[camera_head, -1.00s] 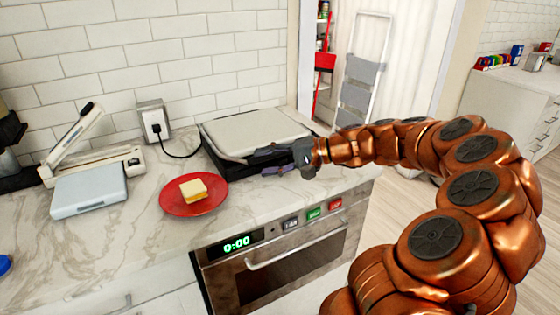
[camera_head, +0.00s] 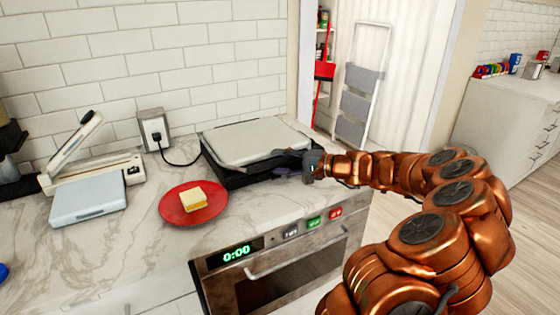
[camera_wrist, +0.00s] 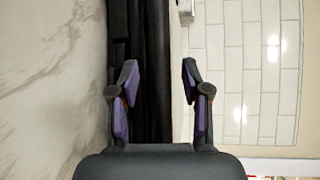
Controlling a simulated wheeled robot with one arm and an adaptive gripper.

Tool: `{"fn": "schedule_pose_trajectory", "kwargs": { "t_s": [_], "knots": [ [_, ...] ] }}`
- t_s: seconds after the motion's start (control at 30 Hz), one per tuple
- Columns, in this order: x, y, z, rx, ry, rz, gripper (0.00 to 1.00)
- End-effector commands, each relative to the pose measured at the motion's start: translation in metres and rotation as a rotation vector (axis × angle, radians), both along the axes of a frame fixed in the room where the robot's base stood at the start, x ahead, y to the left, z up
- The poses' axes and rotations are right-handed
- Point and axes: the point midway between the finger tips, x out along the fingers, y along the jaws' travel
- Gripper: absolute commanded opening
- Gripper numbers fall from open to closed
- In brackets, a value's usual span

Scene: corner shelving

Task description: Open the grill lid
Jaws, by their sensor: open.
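The grill (camera_head: 232,178) stands on the marble counter against the tiled wall, black below with a flat pale grey lid (camera_head: 258,138). The lid lies down over the base. My gripper (camera_head: 280,162) is at the grill's right front edge, with its fingers pointing left along the front. It is open. In the wrist view, the two fingers of my gripper (camera_wrist: 160,75) stand apart, with the black grill edge (camera_wrist: 152,60) between them. I cannot tell whether either finger touches it. The arm and fingers partly hide the front right corner.
A red plate (camera_head: 177,212) with a sandwich (camera_head: 194,199) sits left of the grill. A pale scale-like device (camera_head: 90,198) is farther left. The grill's cord runs to a wall outlet (camera_head: 154,130). An oven (camera_head: 285,262) is below the counter.

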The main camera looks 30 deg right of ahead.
Motion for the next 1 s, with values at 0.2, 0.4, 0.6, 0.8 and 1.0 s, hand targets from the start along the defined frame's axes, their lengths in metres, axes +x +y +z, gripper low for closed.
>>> {"fn": "schedule_pose_trajectory", "kwargs": {
  "t_s": [0.2, 0.4, 0.6, 0.8, 1.0],
  "knots": [
    [0.0038, 0.0026, -0.0009, -0.001, -0.001, 0.000, 0.47],
    [0.0037, 0.0025, -0.0008, -0.001, -0.001, 0.000, 0.41],
    [0.0036, 0.0024, -0.0007, -0.001, -0.001, 0.000, 0.20],
    [0.0035, 0.0024, -0.0007, -0.001, -0.001, 0.000, 0.00],
    [0.0034, 0.0025, -0.0008, -0.001, -0.001, 0.001, 0.00]
  ]
}}
